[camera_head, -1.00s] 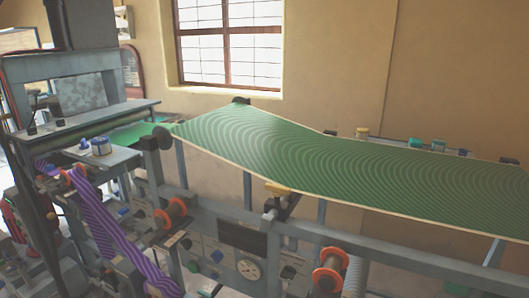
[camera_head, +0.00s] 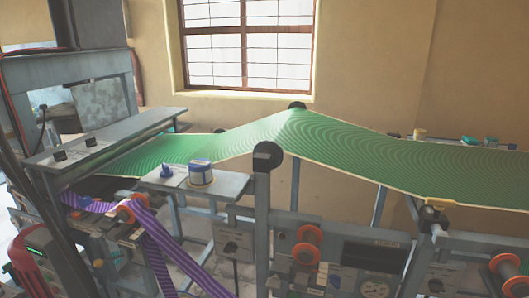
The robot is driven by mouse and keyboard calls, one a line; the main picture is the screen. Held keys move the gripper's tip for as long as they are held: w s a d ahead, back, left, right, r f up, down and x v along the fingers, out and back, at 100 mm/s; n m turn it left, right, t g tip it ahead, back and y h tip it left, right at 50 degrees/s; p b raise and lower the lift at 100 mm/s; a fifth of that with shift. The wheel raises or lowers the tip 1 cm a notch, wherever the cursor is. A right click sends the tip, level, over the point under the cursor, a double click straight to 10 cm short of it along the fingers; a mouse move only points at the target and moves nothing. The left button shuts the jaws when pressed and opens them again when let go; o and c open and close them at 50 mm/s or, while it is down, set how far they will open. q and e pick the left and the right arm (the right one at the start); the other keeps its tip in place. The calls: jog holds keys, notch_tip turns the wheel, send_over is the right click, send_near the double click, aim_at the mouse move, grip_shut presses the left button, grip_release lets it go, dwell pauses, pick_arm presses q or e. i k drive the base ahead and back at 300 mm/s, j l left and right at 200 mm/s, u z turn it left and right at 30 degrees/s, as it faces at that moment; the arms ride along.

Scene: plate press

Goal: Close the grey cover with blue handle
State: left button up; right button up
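No grey cover with a blue handle can be made out for certain. I cannot tell whether this plate is the cover. The grey press (camera_head: 70,72) stands at the left, with a grey ledge (camera_head: 105,137) in front of its opening. Neither of my grippers is in view.
A green patterned sheet (camera_head: 350,148) runs from the press over rollers to the right. Purple striped ribbon (camera_head: 165,245) hangs below the plate. Orange-rimmed spools (camera_head: 308,243) and a control panel (camera_head: 370,255) are along the front frame. A window (camera_head: 247,45) is behind.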

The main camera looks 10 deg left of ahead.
aim_at(98, 104)
jog(key=k+j+z, duration=0.1)
jog(key=j, duration=0.6)
jog(key=k+j, duration=0.15)
jog(key=j, duration=0.5)
jog(key=k+j+z, duration=0.15)
jog(key=j, duration=0.55)
jog(key=k+j, duration=0.1)
jog(key=j, duration=0.55)
jog(key=k+j+z, duration=0.15)
jog(key=j, duration=0.5)
jog(key=k+j, duration=0.2)
jog(key=j, duration=0.45)
jog(key=k+j+z, duration=0.15)
jog(key=j, duration=0.45)
jog(key=k+j, duration=0.3)
jog(key=j, duration=0.3)
jog(key=i+j+z, duration=0.05)
